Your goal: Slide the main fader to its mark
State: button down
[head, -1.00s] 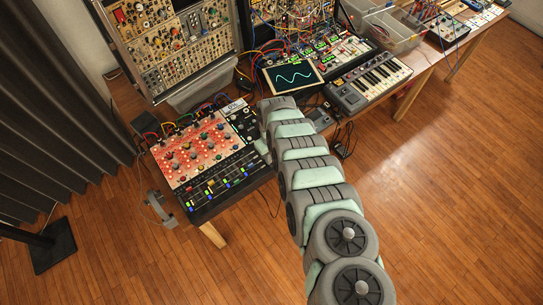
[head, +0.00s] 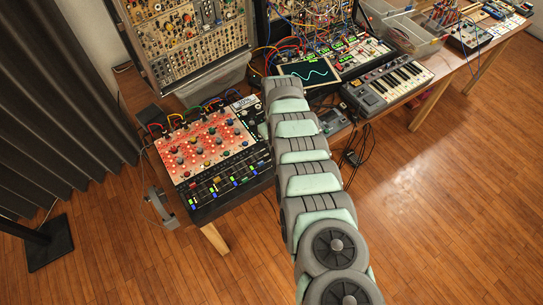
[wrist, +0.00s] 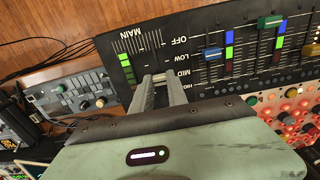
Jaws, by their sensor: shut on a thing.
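The mixing desk (head: 262,176) stands on the table in the head view, and its black fader panel (wrist: 203,22) fills the upper right of the wrist view. The panel reads MAIN, with OFF, LOW, MID and HIGH printed upside down beside the main fader's track. My gripper (wrist: 160,80) is shut on the main fader's cap, of which only a pale sliver shows between the fingertips. The fingertips lie about level with the MID label. A green level meter (wrist: 125,60) is beside them. In the head view my arm hides the gripper and the main fader.
Coloured channel faders, such as a blue one (wrist: 212,54) and a green one (wrist: 271,22), stand close by, with knobs beyond. A grey device (wrist: 72,97) and loose black cables lie on the other side. A keyboard (head: 388,84) is farther right.

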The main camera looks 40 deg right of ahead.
jog(key=shift+w, duration=0.1)
dwell(0.3)
jog(key=c, duration=1.3)
grip_release()
jog(key=shift+r+p, duration=1.3)
jog(key=shift+r, duration=4.1)
